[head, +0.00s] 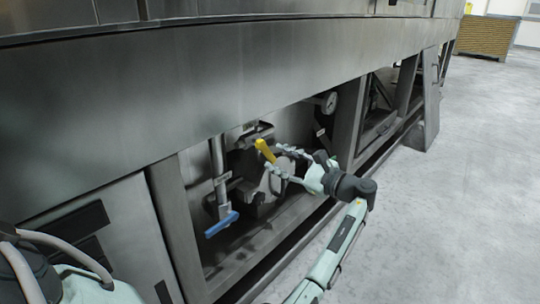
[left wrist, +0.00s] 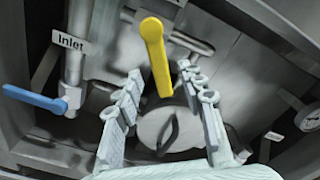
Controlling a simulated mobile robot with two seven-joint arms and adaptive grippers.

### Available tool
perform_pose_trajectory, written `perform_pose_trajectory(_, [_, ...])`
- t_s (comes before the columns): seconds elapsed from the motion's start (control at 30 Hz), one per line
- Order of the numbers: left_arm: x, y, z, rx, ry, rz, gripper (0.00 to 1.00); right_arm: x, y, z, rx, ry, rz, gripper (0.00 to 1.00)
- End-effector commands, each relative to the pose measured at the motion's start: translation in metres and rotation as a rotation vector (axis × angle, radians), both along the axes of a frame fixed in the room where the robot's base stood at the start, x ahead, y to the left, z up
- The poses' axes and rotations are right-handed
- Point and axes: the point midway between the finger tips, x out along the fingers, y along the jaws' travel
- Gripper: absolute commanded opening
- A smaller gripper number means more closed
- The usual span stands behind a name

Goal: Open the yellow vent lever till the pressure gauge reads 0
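The yellow vent lever (head: 265,151) sticks up inside the open bay under the machine. In the left wrist view the yellow lever (left wrist: 156,58) runs from top centre down to between the fingertips. My left gripper (head: 273,159) is open, one finger on each side of the lever's lower end; I cannot tell if either touches it. It also shows in the left wrist view (left wrist: 160,74). The pressure gauge (head: 330,103) is a round white dial right of the lever, partly visible in the left wrist view (left wrist: 297,115). Its reading is too small to tell. My right gripper is not in view.
A blue lever (head: 222,223) sits on a vertical pipe left of the yellow one, near an "Inlet" label (left wrist: 70,42). A steel post (head: 175,225) and the lower frame rail edge the bay; the machine's panel overhangs it. The floor (head: 450,200) at right is clear.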

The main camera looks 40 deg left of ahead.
Motion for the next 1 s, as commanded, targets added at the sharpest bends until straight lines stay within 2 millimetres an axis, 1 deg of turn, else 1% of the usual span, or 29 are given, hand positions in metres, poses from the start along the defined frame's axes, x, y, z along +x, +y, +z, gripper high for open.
perform_pose_trajectory(0.03, [0.000,-0.013,0.000,-0.001,0.001,-0.004,0.40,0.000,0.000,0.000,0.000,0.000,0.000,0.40])
perform_pose_trajectory(0.2, [-0.003,-0.047,-0.001,-0.001,0.002,-0.003,0.40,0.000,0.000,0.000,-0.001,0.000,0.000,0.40])
perform_pose_trajectory(0.3, [-0.004,-0.062,0.000,0.000,0.001,-0.002,0.40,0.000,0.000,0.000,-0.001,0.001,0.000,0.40])
perform_pose_trajectory(0.43, [-0.006,-0.074,0.000,0.001,0.000,-0.001,0.40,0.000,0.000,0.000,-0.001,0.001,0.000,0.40])
perform_pose_trajectory(0.57, [-0.006,-0.077,0.000,0.001,0.000,-0.001,0.40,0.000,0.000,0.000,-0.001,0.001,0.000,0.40])
perform_pose_trajectory(0.77, [-0.006,-0.077,0.000,0.001,0.000,-0.001,0.40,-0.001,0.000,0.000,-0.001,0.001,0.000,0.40])
perform_pose_trajectory(0.87, [-0.006,-0.075,-0.001,0.007,0.008,-0.002,0.27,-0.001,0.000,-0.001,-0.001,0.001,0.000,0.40])
perform_pose_trajectory(0.97, [-0.007,-0.061,-0.007,0.041,0.055,-0.010,0.15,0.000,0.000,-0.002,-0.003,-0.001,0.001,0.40])
perform_pose_trajectory(1.0, [-0.007,-0.053,-0.010,0.065,0.089,-0.018,0.10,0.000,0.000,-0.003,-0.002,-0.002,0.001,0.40])
